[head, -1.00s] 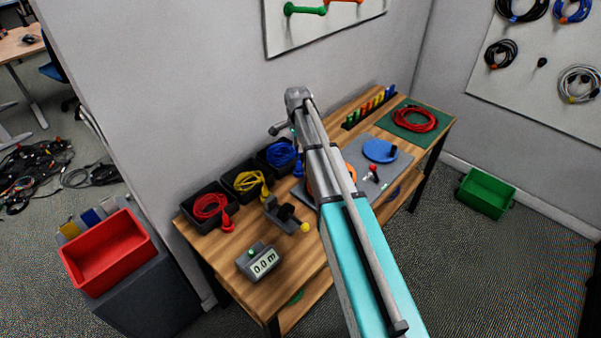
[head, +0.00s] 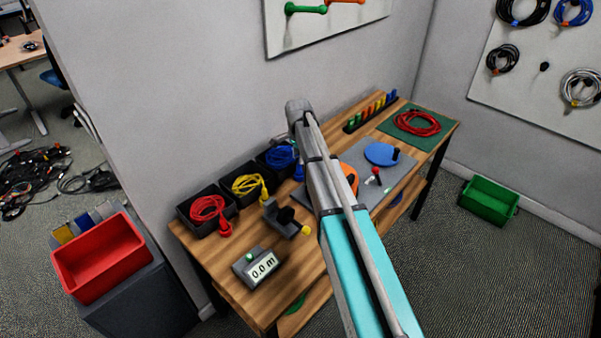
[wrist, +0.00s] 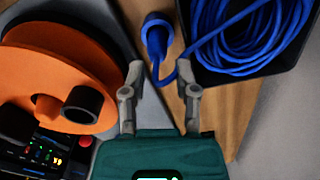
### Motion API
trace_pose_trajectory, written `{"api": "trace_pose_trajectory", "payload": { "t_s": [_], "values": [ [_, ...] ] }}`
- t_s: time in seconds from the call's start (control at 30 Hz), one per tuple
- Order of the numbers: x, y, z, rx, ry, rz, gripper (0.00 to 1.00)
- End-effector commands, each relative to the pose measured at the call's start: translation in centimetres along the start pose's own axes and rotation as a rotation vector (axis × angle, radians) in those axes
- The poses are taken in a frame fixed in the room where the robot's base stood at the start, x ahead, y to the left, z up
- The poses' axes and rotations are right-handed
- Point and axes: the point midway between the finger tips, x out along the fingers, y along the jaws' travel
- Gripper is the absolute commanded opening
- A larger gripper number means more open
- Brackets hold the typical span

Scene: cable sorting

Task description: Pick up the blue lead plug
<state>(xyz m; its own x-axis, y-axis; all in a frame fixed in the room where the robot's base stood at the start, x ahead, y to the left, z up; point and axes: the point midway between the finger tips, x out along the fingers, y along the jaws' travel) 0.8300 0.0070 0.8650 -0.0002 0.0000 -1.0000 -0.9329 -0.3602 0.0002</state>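The blue lead plug (wrist: 157,36) stands on the wooden bench top in the wrist view, beside the black bin with the blue cable (wrist: 250,32) it is joined to. In the head view the plug (head: 298,172) shows just left of my arm. My gripper (wrist: 160,72) is open and empty, with its two fingers apart. In the wrist picture the plug lies just beyond the gap between the fingertips, apart from them. My gripper's fingers are hidden behind my arm in the head view.
An orange reel (wrist: 50,75) is close to my left finger in the wrist view. Bins with yellow cable (head: 247,186) and red cable (head: 207,210) stand left of the blue one. A grey clamp-like device (head: 283,218) and a length meter (head: 256,267) sit in front.

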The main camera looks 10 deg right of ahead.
Motion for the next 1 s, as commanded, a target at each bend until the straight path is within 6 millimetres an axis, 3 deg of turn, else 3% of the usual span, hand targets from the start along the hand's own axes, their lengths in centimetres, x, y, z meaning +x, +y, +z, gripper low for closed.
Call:
{"api": "trace_pose_trajectory", "payload": {
  "t_s": [0.27,1.0],
  "values": [
    [0.6,0.1,-0.1,0.001,0.0,0.0,0.39],
    [5.2,0.2,-0.2,0.002,0.0,0.0,0.39]
  ]
}}
